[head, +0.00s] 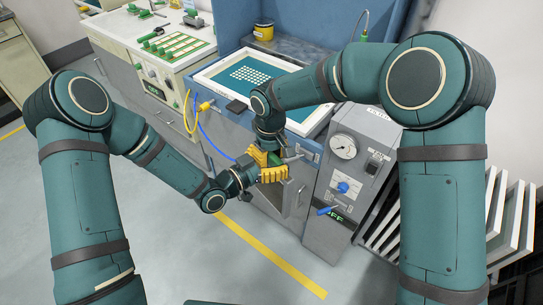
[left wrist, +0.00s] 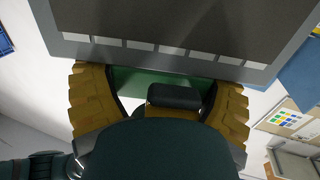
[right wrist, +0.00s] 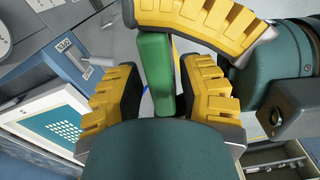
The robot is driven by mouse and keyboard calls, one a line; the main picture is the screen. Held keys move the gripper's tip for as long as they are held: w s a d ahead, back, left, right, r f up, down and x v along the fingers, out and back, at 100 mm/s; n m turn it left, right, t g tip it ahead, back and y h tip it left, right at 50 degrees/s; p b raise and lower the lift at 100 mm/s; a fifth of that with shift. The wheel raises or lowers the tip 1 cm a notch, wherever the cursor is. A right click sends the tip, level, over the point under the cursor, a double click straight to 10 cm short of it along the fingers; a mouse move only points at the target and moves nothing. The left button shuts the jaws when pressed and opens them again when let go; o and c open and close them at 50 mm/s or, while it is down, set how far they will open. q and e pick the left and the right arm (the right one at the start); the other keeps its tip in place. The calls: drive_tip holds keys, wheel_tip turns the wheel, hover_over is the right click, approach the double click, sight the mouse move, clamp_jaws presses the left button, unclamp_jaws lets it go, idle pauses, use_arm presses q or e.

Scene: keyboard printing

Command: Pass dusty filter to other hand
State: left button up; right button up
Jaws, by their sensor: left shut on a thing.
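The dusty filter is a dark panel in a grey frame with pale slots along one edge, and it fills the top of the left wrist view (left wrist: 180,28). Its green handle (right wrist: 156,65) lies between both grippers. My left gripper (head: 272,174) is shut on the filter by that handle; its yellow fingers cross the top of the right wrist view. My right gripper (head: 259,157) has come down from above. Its fingers (right wrist: 160,88) stand open on either side of the handle, with a visible gap on the left. In the head view the arms mostly hide the filter.
A grey machine with a gauge (head: 343,146) and blue knobs stands right behind the grippers. A white-framed screen tray (head: 205,75) sits on the blue bench above. White panels (head: 505,215) lean in a rack at right. The floor at front left is clear, with a yellow line (head: 270,255).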

drive_tip(key=shift+s+a+r, duration=0.1)
drive_tip(key=shift+a, duration=0.05)
wheel_tip(320, 180, up, 12)
drive_tip(key=f, duration=0.1)
drive_tip(key=d+f+m+t+y, duration=0.3)
drive_tip(key=d+f+m, duration=0.2)
drive_tip(key=d+f, duration=0.65)
drive_tip(key=s+d+f+m, duration=0.1)
drive_tip(key=s+f+m, duration=0.1)
drive_tip(key=s+f, duration=0.6)
drive_tip(key=s+d+f+m+g+y, duration=0.1)
drive_tip(key=s+d+f+m, duration=0.1)
drive_tip(key=s+f, duration=0.7)
drive_tip(key=shift+s+f+m, duration=0.15)
drive_tip(key=shift+s+m, duration=0.05)
drive_tip(key=shift+m, duration=0.6)
